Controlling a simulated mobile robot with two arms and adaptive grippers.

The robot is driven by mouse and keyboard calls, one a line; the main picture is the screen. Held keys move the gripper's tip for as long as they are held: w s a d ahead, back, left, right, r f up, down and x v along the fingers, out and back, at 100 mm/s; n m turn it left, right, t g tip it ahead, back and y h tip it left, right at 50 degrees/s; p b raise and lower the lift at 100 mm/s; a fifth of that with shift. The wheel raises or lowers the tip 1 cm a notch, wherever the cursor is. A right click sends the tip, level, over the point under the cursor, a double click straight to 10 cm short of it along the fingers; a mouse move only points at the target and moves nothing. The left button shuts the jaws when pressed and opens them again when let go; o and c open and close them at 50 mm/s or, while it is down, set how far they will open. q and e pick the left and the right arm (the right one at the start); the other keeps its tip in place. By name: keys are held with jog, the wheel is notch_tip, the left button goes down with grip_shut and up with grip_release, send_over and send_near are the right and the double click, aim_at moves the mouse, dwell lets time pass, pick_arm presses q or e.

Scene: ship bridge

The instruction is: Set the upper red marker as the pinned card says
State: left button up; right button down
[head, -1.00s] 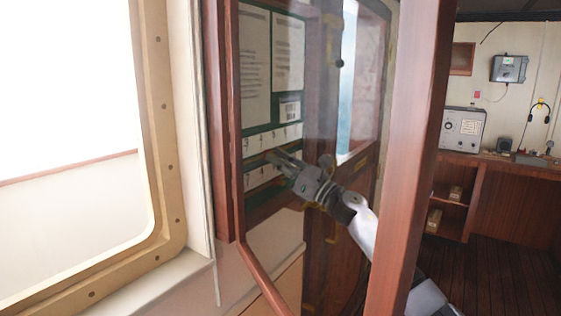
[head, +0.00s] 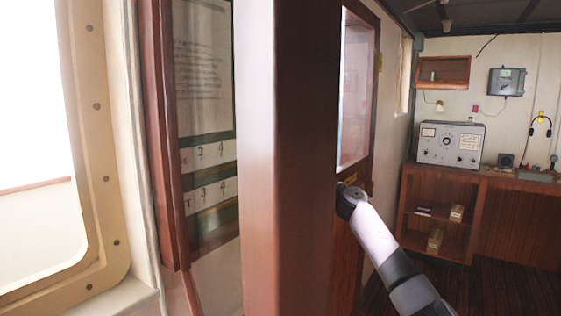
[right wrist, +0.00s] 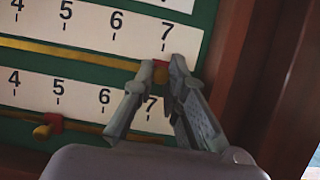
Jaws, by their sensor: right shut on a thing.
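The upper red marker (right wrist: 160,72) sits on the brass upper rail (right wrist: 90,56) in the right wrist view, below the 7 of the upper scale. My right gripper (right wrist: 161,69) is shut on it from both sides. A lower red marker (right wrist: 53,121) sits on the lower rail, about below the 5 of the lower scale. The wooden post hides my right gripper there. My left gripper is out of view.
A thick wooden post (head: 285,150) stands upright in front of the board in the head view. A window frame (head: 118,120) is at the left. A shelf unit and counter (head: 500,180) with devices stand at the back right. Wooden floor is open at lower right.

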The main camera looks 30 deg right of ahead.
jog(key=shift+d+r, duration=0.15)
jog(key=shift+d, duration=0.1)
jog(key=c, duration=1.6)
grip_release()
jog(key=shift+d, duration=0.15)
jog(key=shift+f, duration=0.2)
jog(key=v, duration=1.2)
